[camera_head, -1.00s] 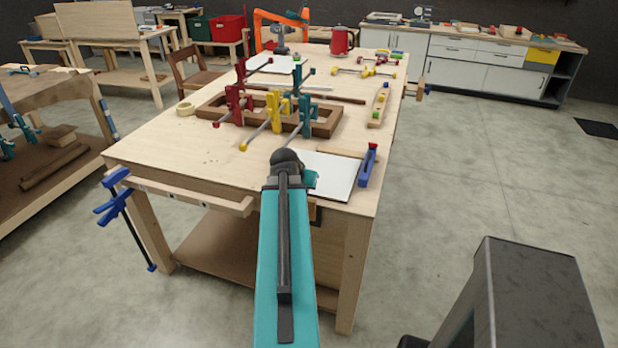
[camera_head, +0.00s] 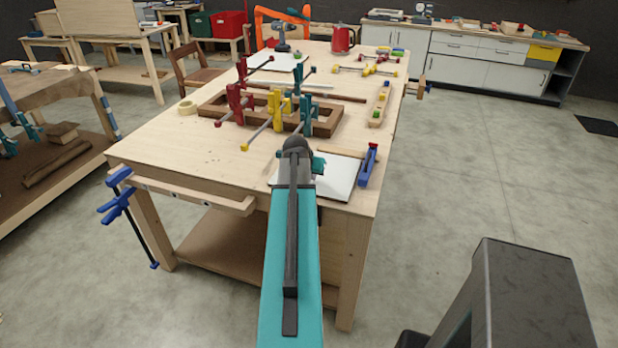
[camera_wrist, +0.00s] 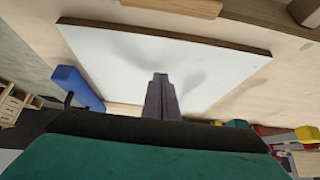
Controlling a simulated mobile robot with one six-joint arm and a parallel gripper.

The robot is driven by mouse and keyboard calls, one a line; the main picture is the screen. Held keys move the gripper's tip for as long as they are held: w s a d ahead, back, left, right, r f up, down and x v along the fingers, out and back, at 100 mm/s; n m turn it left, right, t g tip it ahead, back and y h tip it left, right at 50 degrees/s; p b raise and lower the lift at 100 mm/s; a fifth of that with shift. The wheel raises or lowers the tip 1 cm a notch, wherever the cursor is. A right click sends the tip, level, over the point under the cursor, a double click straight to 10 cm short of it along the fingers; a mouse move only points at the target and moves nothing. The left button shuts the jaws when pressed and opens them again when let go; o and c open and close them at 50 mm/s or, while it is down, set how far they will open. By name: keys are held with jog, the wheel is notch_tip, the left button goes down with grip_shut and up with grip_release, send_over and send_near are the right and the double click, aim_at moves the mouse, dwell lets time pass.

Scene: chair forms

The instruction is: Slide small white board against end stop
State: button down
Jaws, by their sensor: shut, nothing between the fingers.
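The small white board (camera_head: 342,180) lies flat near the front right corner of the workbench, partly hidden by my arm. It fills much of the wrist view (camera_wrist: 105,55). A pale wooden strip (camera_head: 340,153) lies along its far edge, with a blue clamp (camera_head: 367,166) at its right end. In the wrist view the blue clamp (camera_wrist: 77,87) is at the left. My gripper (camera_wrist: 160,80) is shut and empty, its fingertips over the board's middle. I cannot tell whether they touch it. My arm hides the fingers in the head view. Contact between board and strip is unclear.
A brown wooden frame (camera_head: 212,105) with red, yellow and teal clamps stands beyond the board. A wooden block with coloured parts (camera_head: 380,105) lies behind. The bench's left front is clear.

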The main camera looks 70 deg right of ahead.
jog(key=shift+w+d+p, duration=0.15)
jog(key=shift+d+p, duration=0.55)
jog(key=shift+d, duration=1.55)
jog(key=shift+a+f+p, duration=0.15)
jog(key=shift+f+p, duration=0.15)
jog(key=shift+p, duration=0.2)
jog(key=shift+f+b, duration=0.45)
jog(key=shift+a, duration=0.1)
